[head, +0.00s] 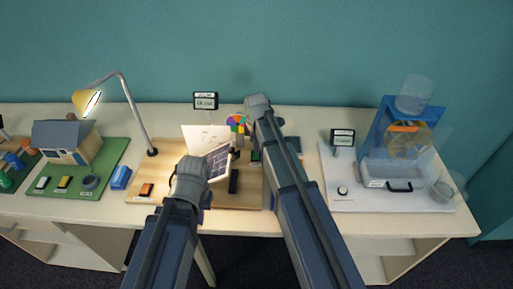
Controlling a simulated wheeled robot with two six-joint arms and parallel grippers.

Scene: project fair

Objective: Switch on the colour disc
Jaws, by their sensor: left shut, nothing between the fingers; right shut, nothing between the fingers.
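The colour disc (236,122) stands upright at the back of a wooden board (170,158), with several coloured sectors; its right side is near my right arm. My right gripper (258,102) is shut and empty, just right of the disc and above the table's back. My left gripper (191,168) is shut and empty over the front of the board, in front of a dark gridded panel (217,160). An orange block like a switch (146,190) lies at the board's front left. A black block (234,181) and a green one (256,156) lie right of the panel.
A lamp (125,95) arches over the board's left. A model house (68,140) on a green base is at the left. A white board (330,190) with a water wheel and clear tank (395,176) is at the right. A small sign (205,100) stands behind.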

